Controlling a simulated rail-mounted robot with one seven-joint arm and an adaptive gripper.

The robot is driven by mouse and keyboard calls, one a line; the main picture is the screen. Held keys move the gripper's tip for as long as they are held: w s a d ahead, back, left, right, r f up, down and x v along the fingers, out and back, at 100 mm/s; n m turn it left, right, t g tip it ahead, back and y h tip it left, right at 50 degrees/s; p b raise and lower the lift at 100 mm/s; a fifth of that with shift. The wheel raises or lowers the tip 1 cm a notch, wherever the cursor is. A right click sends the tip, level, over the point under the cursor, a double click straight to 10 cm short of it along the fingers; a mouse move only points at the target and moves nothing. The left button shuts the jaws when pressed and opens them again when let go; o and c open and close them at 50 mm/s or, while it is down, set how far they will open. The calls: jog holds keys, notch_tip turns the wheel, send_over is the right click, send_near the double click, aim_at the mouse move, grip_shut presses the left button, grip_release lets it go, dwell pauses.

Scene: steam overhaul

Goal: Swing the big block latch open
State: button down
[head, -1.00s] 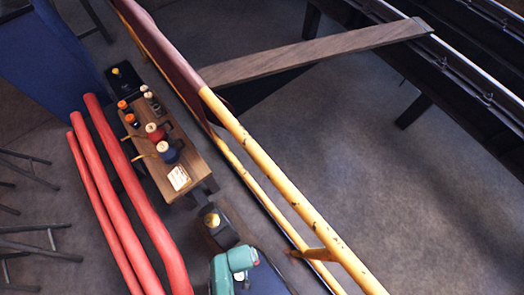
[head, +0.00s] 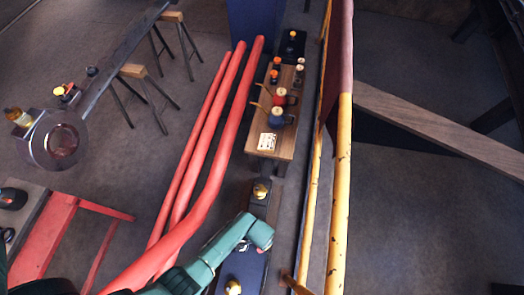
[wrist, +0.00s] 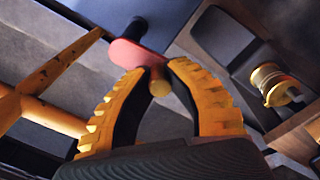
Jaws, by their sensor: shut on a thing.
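In the wrist view, my gripper (wrist: 157,75) has its two yellow ribbed fingers closed around a short brass peg (wrist: 159,86). The peg is at one end of a small red bar with rounded ends (wrist: 130,53), which looks like the latch. A black post (wrist: 137,30) meets the bar's other end. I cannot tell from these frames how far the bar is turned. In the head view my teal arm reaches in at the bottom, but the fingers and the latch cannot be made out there.
A brass spool-shaped fitting (wrist: 272,82) sits on a dark block at right in the wrist view. In the head view, yellow rails (head: 341,190) run right of the wooden bench (head: 285,142) with its small parts. Red pipes (head: 213,160) lie left of it.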

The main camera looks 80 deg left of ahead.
jog(key=c, duration=1)
grip_release()
jog(key=shift+o, duration=0.2)
jog(key=shift+r, duration=0.1)
notch_tip(320, 180, up, 12)
